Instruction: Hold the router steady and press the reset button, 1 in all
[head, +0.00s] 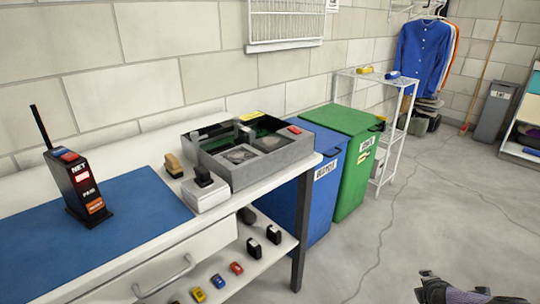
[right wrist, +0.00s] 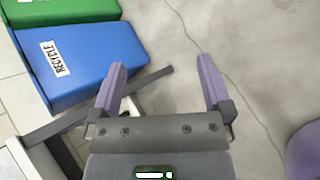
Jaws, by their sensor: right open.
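The router (head: 82,186) stands upright on the blue mat (head: 135,225) at the left of the workbench in the head view. It is a black box with a tall antenna, a "NET" label, a lit red panel and an orange patch low on its front. I cannot tell which part is the reset button. My right gripper (right wrist: 165,80) is open and empty in the right wrist view, with two purple fingers apart over the floor. Part of my right arm (head: 455,291) shows at the bottom right of the head view, far from the router. My left gripper is not in view.
A grey divided tray (head: 282,158), a white box with a black top (head: 205,190) and a brown block (head: 173,165) sit right of the mat. Small items lie on the shelf below. Blue (head: 322,185) and green (head: 352,175) bins stand beyond the bench.

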